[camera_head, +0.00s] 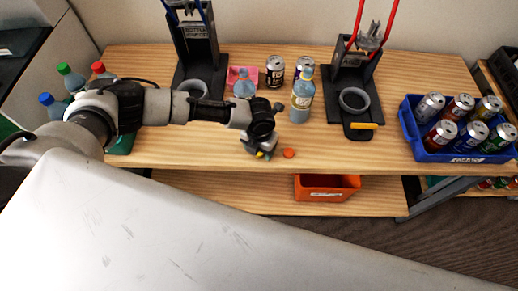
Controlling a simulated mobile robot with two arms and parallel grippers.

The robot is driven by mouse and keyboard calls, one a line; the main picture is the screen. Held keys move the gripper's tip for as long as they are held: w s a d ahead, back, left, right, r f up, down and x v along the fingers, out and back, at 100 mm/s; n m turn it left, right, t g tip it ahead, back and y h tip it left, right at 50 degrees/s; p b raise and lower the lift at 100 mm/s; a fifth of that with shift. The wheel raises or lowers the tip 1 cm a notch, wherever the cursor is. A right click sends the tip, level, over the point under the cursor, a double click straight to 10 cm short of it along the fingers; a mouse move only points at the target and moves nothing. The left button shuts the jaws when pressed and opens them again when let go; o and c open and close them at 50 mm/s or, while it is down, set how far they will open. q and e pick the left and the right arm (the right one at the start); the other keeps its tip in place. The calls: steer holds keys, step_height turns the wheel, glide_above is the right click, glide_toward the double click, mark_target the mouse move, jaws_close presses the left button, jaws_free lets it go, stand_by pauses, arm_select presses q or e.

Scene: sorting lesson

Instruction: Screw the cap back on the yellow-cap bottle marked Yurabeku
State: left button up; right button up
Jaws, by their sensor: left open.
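My left gripper (262,152) comes in from the left, is open and points down near the table's front edge. A small yellow patch shows at its fingertips; I cannot tell whether it is a cap or part of the gripper. A small orange cap-like disc (289,153) lies on the table just right of the gripper. A clear bottle with a yellowish label (302,100) stands upright behind it. Another clear bottle (243,84) stands farther left, partly hidden by my arm. No yellow cap shows on either bottle, and the name Yurabeku is not readable. My right gripper is not in view.
Two dark presses stand on the wooden table (400,150), one with blue handles (196,45), one with red (365,60). Cans (275,70) stand between them. A blue crate of cans (468,158) is at right, capped bottles at left, an orange bin (327,187) below.

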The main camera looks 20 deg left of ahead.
arm_select(q)
steer(key=shift+f, duration=0.2)
steer(key=c, duration=1)
steer(key=shift+r, duration=0.1)
steer(key=shift+r, duration=0.5)
step_height(320, 180, up, 2)
steer(key=shift+r+b, duration=0.25)
steer(key=shift+b, duration=0.25)
steer(key=d+r+b, duration=0.1)
steer(key=d+r, duration=0.1)
steer(key=d, duration=0.1)
steer(key=s+d+r, duration=0.1)
steer(key=d+r, duration=0.2)
steer(key=d, duration=0.1)
steer(key=s+d+r+b, duration=0.1)
steer(key=d+r, duration=0.1)
steer(key=d, duration=0.2)
steer(key=shift+s+d+r+b, duration=0.2)
steer(key=shift+s+b, duration=0.05)
steer(key=shift+b, duration=0.1)
